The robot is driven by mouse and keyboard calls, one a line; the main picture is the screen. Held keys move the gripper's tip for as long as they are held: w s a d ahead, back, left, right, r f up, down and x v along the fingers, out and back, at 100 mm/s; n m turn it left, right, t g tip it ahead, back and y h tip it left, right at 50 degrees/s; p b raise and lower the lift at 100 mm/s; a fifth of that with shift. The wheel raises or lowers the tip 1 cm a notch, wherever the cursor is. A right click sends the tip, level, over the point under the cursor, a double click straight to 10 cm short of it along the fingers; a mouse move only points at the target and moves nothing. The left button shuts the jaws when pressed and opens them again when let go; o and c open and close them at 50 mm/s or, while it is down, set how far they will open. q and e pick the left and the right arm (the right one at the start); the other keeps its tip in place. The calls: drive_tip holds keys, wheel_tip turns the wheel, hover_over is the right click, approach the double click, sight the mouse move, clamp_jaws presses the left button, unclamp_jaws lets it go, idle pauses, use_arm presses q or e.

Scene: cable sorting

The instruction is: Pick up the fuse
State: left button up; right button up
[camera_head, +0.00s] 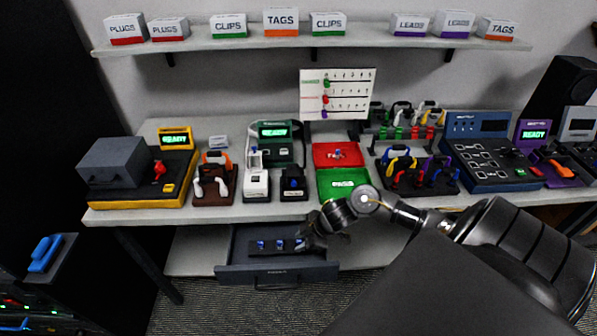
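Several small blue fuses sit in a dark holder (272,250) inside an open grey drawer (277,271) below the table. One fuse (261,245) is at the left, another (280,244) is in the middle, and a third (299,243) is at the right. My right gripper (308,242) reaches down into the drawer's right side, close by the right fuse. Its fingers are small and dark, so I cannot tell whether they are open or touch the fuse. My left gripper is not in view.
The table edge (200,216) overhangs behind the drawer. Above it stand a yellow-based station (141,198), a green PASS tray (343,184), a red tray (325,154) and several connector stands. A shelf (350,42) with labelled boxes runs along the wall.

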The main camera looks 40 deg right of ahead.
clamp_jaws()
drive_tip(key=shift+r, duration=0.1)
drive_tip(key=shift+r, duration=0.6)
drive_tip(key=s+r, duration=1.1)
drive_tip(key=s, duration=0.3)
drive_tip(key=shift+d+r+b, duration=0.3)
drive_tip(key=shift+d+b, duration=0.1)
drive_tip(key=shift+b, duration=0.05)
drive_tip(key=shift+r, duration=0.1)
